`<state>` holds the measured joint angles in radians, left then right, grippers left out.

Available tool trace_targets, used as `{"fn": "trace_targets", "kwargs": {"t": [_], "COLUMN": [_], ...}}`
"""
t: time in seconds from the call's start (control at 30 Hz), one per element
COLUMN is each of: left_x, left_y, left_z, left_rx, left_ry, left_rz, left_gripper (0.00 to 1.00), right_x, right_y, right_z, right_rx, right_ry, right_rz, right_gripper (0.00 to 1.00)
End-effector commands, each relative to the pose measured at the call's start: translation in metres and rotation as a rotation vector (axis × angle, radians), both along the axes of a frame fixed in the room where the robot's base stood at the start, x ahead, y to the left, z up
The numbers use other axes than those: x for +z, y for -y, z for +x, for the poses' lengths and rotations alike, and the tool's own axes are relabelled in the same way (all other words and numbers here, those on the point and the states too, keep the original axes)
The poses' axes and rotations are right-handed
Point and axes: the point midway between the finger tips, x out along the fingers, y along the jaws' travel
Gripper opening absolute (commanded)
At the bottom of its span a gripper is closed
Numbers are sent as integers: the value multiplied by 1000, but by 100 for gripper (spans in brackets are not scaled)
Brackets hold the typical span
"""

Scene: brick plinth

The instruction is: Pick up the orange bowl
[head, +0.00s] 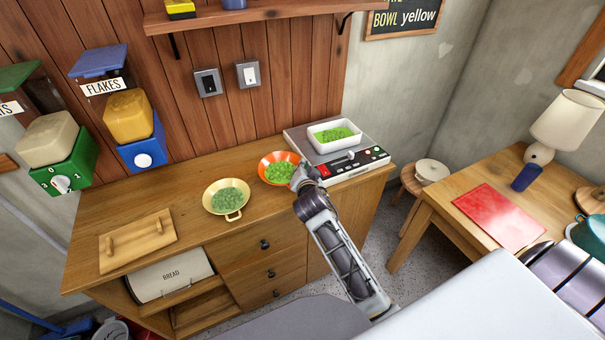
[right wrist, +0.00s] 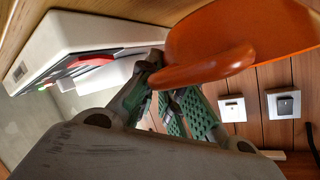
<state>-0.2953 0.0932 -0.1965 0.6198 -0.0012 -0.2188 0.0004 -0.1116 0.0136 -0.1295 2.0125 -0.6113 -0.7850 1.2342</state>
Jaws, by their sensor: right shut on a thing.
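The orange bowl (head: 263,177), filled with green pieces, is on the wooden counter between the yellow bowl and the scale; whether it touches the counter I cannot tell. My right gripper (head: 299,178) is at its right side, shut on its handle. In the right wrist view the orange bowl (right wrist: 245,30) fills the top right, its rounded handle at the green-padded fingers of the right gripper (right wrist: 165,98). The fingertips are partly hidden behind the handle. My left gripper is not in view.
A yellow bowl (head: 211,202) with green pieces stands close at the left. The scale (head: 350,169), bearing a white dish (head: 318,143), is close at the right. A wooden board (head: 112,258) lies at the counter's left. The front middle of the counter is mostly clear.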

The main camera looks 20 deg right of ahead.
Motion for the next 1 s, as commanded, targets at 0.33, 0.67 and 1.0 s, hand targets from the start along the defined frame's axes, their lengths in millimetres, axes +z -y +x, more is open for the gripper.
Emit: {"fn": "trace_targets", "kwargs": {"t": [0.33, 0.67, 1.0], "left_x": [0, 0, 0], "left_y": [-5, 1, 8], "left_z": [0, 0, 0], "left_rx": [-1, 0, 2], "left_ry": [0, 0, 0], "left_rz": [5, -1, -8], "left_gripper": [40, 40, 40], "right_x": [28, 44, 51], "right_y": [0, 0, 0], "right_z": [1, 1, 0], "right_rx": [0, 0, 0], "right_ry": [6, 5, 5], "right_rz": [1, 1, 1], "right_gripper": [0, 0, 0]}}
